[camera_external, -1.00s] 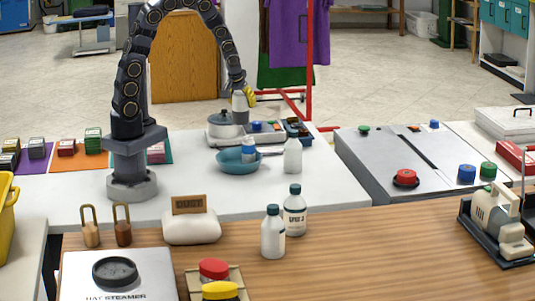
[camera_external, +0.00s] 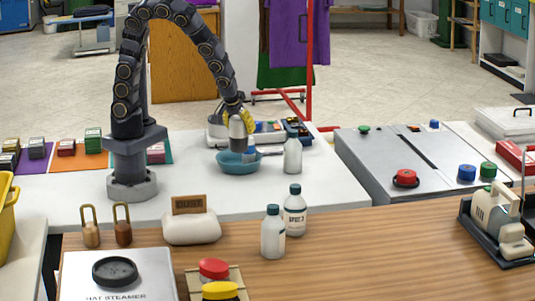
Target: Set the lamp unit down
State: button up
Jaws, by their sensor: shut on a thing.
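My gripper (camera_external: 240,115), with yellow fingers, hangs over the white table near its far middle part. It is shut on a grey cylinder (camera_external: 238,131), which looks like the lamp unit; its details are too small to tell. The cylinder points down and slightly to the right, in front of the silver pot (camera_external: 214,134) and just above the blue bowl (camera_external: 238,167). In this view it overlaps the bowl's back rim; whether it touches the bowl cannot be told. A small blue and white thing (camera_external: 250,154) sits in the bowl, partly hidden behind the cylinder.
A white bottle (camera_external: 292,155) stands right of the bowl. A tray of small coloured items (camera_external: 268,128) lies behind it. Two bottles (camera_external: 273,233) (camera_external: 295,212) stand on the wooden counter.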

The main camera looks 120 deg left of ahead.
jog(key=shift+w+d, duration=0.3)
jog(key=shift+d, duration=0.4)
jog(key=w+a+f, duration=0.2)
jog(key=w+f, duration=0.1)
jog(key=w, duration=0.1)
jog(key=w+a+f, duration=0.5)
jog(key=w+f, duration=0.2)
jog(key=shift+w+a, duration=0.25)
jog(key=shift+w, duration=0.05)
notch_tip(320, 180, down, 3)
jog(key=shift+s, duration=0.1)
jog(key=o, duration=1.2)
jog(key=shift+f, duration=0.1)
